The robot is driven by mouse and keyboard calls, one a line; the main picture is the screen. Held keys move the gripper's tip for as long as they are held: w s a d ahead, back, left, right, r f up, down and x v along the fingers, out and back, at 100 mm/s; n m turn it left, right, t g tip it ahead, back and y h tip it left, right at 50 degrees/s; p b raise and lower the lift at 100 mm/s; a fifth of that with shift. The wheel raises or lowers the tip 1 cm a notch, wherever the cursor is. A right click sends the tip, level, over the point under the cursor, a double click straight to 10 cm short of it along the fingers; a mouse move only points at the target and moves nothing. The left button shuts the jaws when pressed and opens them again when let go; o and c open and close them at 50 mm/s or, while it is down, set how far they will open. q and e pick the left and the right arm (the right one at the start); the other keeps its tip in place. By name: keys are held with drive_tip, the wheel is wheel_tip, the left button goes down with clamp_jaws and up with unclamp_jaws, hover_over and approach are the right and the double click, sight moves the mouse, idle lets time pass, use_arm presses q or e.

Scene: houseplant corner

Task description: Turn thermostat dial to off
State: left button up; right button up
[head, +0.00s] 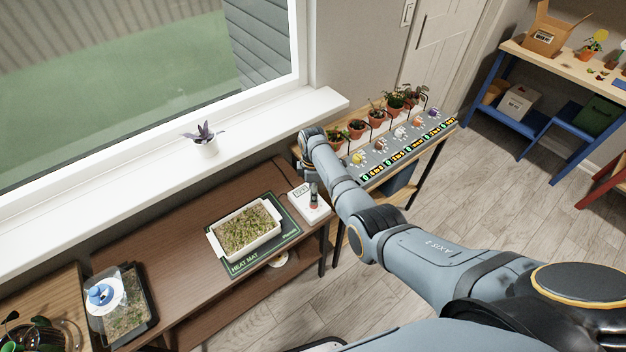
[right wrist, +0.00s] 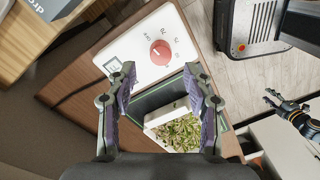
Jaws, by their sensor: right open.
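The thermostat (head: 322,213) is a white box at the right end of the brown bench, beside the heat mat. In the right wrist view the white thermostat (right wrist: 136,36) has a round red dial (right wrist: 160,53) with printed marks around it and a small display. The dial's exact setting is too small to read. My right gripper (head: 314,190) is just over the thermostat. In its wrist view the right gripper (right wrist: 160,88) has its fingers apart, with nothing between them, and the dial lies beyond the tips. A dark gripper, apparently my left (right wrist: 274,98), shows at the right edge.
A white tray of seedlings (head: 281,229) sits on the green heat mat (head: 246,264) next to the thermostat. A shelf with potted plants and a labelled strip (head: 400,153) stands just right. A covered seedling tray (head: 137,322) is at the bench's left end.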

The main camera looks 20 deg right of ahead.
wheel_tip(320, 180, up, 7)
drive_tip(key=shift+w, duration=0.1)
idle(0.5)
